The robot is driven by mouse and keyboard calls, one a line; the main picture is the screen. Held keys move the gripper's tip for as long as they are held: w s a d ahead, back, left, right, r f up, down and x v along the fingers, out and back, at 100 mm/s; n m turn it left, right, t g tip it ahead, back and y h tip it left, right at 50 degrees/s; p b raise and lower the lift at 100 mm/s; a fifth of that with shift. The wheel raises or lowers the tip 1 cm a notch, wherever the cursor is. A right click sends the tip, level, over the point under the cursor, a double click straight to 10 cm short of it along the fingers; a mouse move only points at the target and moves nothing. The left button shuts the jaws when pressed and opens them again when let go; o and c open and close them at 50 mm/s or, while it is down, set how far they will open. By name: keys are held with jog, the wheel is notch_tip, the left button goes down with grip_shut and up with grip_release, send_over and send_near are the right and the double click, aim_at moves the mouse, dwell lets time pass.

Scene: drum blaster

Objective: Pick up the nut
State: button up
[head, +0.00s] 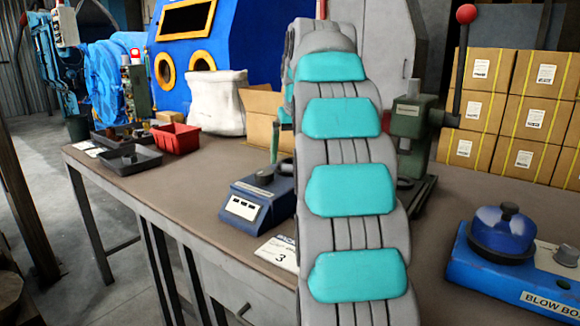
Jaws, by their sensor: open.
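I cannot single out a nut in the head view. Small dark parts lie in and around the black trays at the left end of the workbench (200,205), too small to identify. The front black tray (130,163) has a small dark piece at its back edge. A red bin (175,140) stands just right of the trays; its contents are not clear. My grey arm with teal pads rises through the middle of the view and hides part of the bench. My gripper's fingers do not show.
A blue device (255,202) with a "3" card stands left of my arm. A white sack (215,103) and an open carton (262,115) stand behind. A green lever press (408,120), stacked cartons (481,75) and a blue box (515,265) are at right. Bare bench lies front left.

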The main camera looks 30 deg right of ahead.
jog(key=shift+w+f, duration=0.25)
jog(key=shift+f, duration=0.4)
jog(key=shift+d, duration=0.1)
grip_shut()
